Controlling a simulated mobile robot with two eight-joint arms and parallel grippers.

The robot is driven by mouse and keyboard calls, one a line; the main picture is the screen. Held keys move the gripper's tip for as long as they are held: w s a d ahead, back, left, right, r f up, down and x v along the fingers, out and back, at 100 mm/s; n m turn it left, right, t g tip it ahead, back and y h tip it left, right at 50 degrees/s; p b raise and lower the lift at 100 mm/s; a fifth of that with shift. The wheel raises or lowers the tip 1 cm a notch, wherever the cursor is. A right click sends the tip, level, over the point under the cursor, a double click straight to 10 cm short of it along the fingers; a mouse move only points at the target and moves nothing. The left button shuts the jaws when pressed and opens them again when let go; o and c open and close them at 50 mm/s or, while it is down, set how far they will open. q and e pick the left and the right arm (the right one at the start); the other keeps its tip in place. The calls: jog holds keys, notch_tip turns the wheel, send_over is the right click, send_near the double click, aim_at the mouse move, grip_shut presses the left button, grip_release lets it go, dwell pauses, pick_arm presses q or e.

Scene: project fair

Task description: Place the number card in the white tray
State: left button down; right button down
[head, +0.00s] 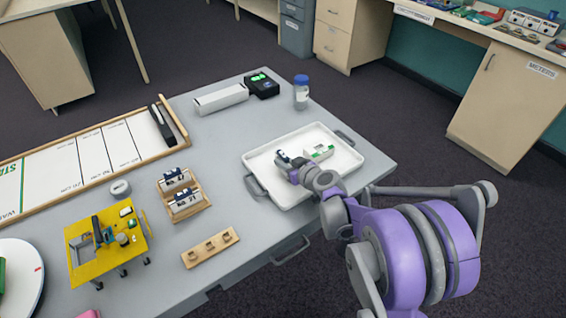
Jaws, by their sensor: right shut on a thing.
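The white tray (345,160) with grey handles lies at the right end of the grey table in the head view. My right gripper (287,161) is over the left part of the tray, pointing down-left. It is shut on a small white and dark piece (281,154), which looks like the number card; its face is too small to read and is partly hidden by the jaws. I cannot tell whether the piece touches the tray floor. A white block with green marks (319,152) sits in the tray just right of the gripper. My left gripper is not in view.
A wooden rack (196,206) holding pieces with dark tops, a wooden strip (210,247) and a yellow stand (85,262) are left of the tray. A blue-capped bottle (301,95), black device (262,88) and white box (221,99) stand behind. Table between rack and tray is clear.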

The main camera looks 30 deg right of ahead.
jog(key=c, duration=0.8)
grip_release()
jog(key=shift+f, duration=0.1)
jog(key=shift+c, duration=0.2)
